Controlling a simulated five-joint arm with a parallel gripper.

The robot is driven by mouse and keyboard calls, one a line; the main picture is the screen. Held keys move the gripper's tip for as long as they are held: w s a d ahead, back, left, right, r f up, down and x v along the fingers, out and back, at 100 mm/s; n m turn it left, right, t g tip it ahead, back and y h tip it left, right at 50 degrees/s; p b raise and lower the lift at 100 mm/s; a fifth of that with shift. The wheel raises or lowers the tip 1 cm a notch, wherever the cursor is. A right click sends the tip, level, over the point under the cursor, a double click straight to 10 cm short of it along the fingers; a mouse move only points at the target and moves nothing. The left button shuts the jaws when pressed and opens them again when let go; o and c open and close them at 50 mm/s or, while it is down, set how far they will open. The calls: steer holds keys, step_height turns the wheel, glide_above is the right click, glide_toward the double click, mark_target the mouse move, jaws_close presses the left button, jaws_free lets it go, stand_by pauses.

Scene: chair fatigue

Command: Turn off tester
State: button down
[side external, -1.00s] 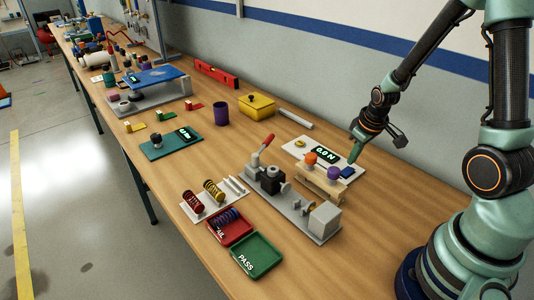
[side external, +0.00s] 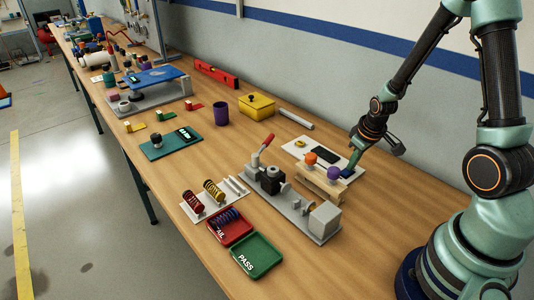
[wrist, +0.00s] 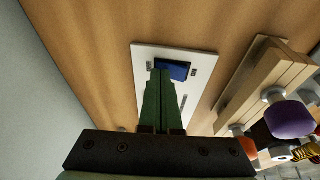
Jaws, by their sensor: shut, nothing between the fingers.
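A wooden stand (side external: 322,185) with an orange knob (side external: 310,158) and a purple knob (side external: 334,173) stands close in front of the tester. A grey fixture with a red-tipped lever (side external: 267,140) stands to its left. A yellow box (side external: 257,105) is farther back.

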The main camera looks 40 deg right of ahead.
steer(key=shift+a, duration=0.2)
steer(key=shift+a+r, duration=0.1)
steer(key=shift+a, duration=0.55)
steer(key=shift+d+r, duration=0.1)
steer(key=shift+r, duration=0.5)
step_height(320, 180, up, 12)
steer(key=s+d, duration=0.2)
steer(key=s, duration=0.1)
steer(key=shift+r, duration=0.15)
steer(key=shift+d, duration=0.1)
